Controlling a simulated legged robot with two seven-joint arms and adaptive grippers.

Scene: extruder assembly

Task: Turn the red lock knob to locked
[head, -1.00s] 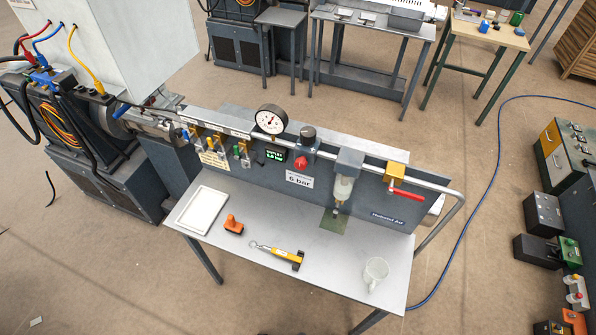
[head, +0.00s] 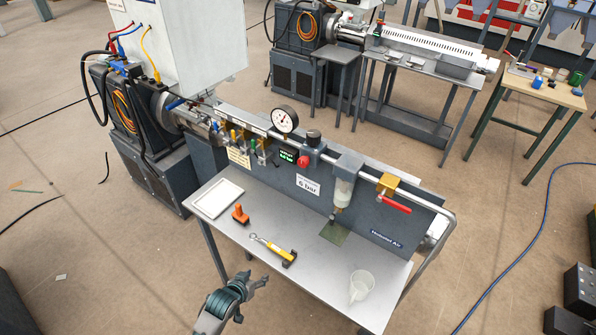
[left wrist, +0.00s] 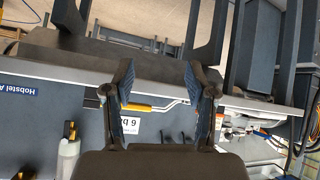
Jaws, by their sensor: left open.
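The red knob (head: 303,160) sits on the front of the pressure regulator, below a black round knob (head: 314,135) and right of a small green-lit display (head: 287,154). Its lock position is too small to read. My left gripper (head: 254,283) is open and empty in front of the table's near edge, well short of the knob. In the left wrist view, the left gripper's two fingers (left wrist: 158,68) stand apart with the table and panel upside down behind them. I cannot make out the red knob there. My right gripper is not in view.
A pressure gauge (head: 284,119), filter bowl (head: 342,191) and red valve lever (head: 394,204) flank the regulator.

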